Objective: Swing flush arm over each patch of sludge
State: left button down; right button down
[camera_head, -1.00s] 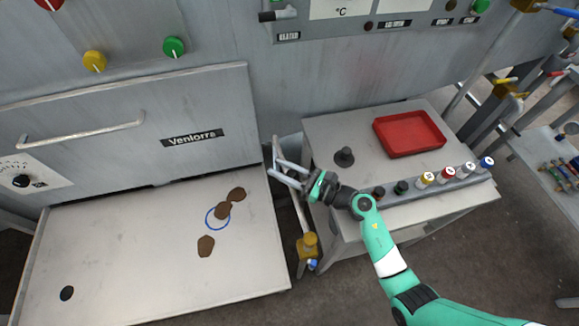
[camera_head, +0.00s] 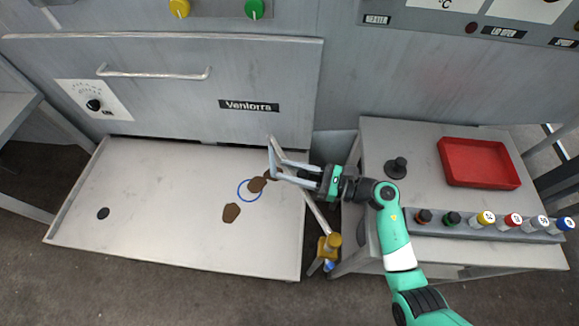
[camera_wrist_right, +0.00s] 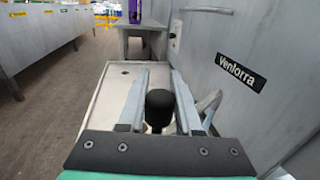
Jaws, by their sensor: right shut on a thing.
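The flush arm (camera_head: 316,214) is a thin grey pipe rising from a yellow valve (camera_head: 329,245) at the tray's right side. My right gripper (camera_head: 277,167) is over the right part of the tray. It is shut on the flush arm's black knob (camera_wrist_right: 159,106), which shows between the fingers in the right wrist view. Brown sludge patches lie on the pale metal tray (camera_head: 170,235): one nearer the front (camera_head: 231,212), one at a blue ring (camera_head: 240,186), and one partly hidden behind the gripper (camera_head: 268,174). My left gripper is not in view.
The tray has a dark hole (camera_head: 103,213) at its left. The grey machine front (camera_head: 160,105) rises behind it. On the right, a side table (camera_head: 425,145) bears a red tray (camera_head: 480,164), a black knob-like piece (camera_head: 396,167) and a rack of several capped bottles (camera_head: 490,226).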

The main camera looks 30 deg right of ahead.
dwell(0.3)
jog(key=c, duration=0.6)
grip_release()
jog(key=s+a+r+p, duration=0.1)
jog(key=s+r+p, duration=0.2)
jog(key=s+r, duration=0.1)
jog(key=s+a+r+p, duration=0.1)
jog(key=s+r+p, duration=0.3)
jog(key=s, duration=0.1)
jog(key=s+a+r+p, duration=0.2)
jog(key=s+r+p, duration=0.1)
jog(key=s+r, duration=0.1)
jog(key=shift+s+a+r, duration=0.1)
jog(key=shift+s+r, duration=0.15)
jog(key=shift+r, duration=0.25)
